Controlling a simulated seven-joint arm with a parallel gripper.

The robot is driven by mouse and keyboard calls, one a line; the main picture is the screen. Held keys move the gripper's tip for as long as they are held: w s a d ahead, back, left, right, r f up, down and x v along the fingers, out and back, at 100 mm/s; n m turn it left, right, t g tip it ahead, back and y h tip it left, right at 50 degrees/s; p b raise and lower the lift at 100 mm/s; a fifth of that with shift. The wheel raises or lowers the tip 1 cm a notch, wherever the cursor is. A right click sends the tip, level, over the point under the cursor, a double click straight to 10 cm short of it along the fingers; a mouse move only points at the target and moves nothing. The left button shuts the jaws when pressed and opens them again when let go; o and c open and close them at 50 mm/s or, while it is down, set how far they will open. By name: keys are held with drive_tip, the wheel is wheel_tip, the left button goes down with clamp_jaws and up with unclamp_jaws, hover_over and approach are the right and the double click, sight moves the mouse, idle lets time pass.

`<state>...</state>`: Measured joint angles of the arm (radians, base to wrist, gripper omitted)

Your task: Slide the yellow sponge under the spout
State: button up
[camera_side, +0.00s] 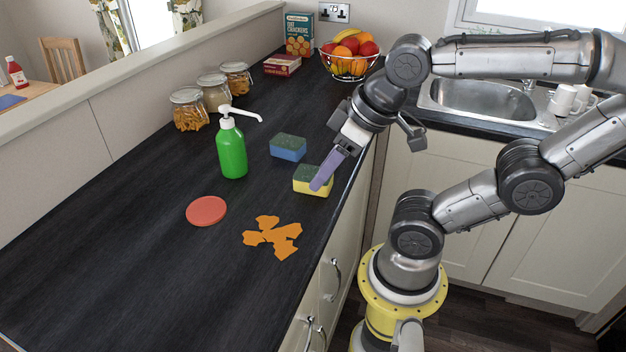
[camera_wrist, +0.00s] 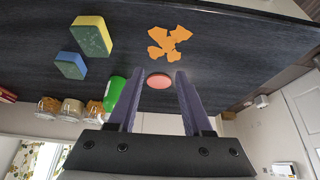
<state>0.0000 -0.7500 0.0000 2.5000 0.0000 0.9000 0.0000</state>
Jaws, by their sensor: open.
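The yellow sponge (camera_side: 306,186) with a green top lies on the dark worktop near its front edge; it also shows in the wrist view (camera_wrist: 91,36), left of my fingers and not between them. The green pump bottle (camera_side: 232,152) stands upright further left, its white spout (camera_side: 245,113) pointing right. The worktop below the spout's tip looks bare. In the wrist view the bottle (camera_wrist: 114,92) is partly hidden by my left finger. My gripper (camera_side: 319,185) is open and empty; in the side view its purple finger overlaps the sponge's right part. I cannot tell if they touch.
A blue sponge (camera_side: 288,149) lies behind the yellow one. A red disc (camera_side: 206,211) and orange flat pieces (camera_side: 272,236) lie in front. Several jars (camera_side: 190,110) line the wall side. A fruit bowl (camera_side: 350,68) stands behind. The left front of the worktop is clear.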

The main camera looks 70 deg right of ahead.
drive_tip(key=shift+n, duration=0.4)
drive_tip(key=c, duration=0.6)
drive_tip(key=shift+n, duration=0.4)
clamp_jaws()
drive_tip(key=g, duration=0.6)
hover_over(337, 190)
drive_tip(key=s, duration=0.4)
wheel_tip(337, 190, down, 4)
drive_tip(key=w+f, duration=0.1)
drive_tip(key=f, duration=0.6)
drive_tip(key=w+f, duration=0.1)
drive_tip(key=f, duration=0.2)
drive_tip(key=shift+w+f, duration=0.15)
drive_tip(key=shift+w, duration=0.8)
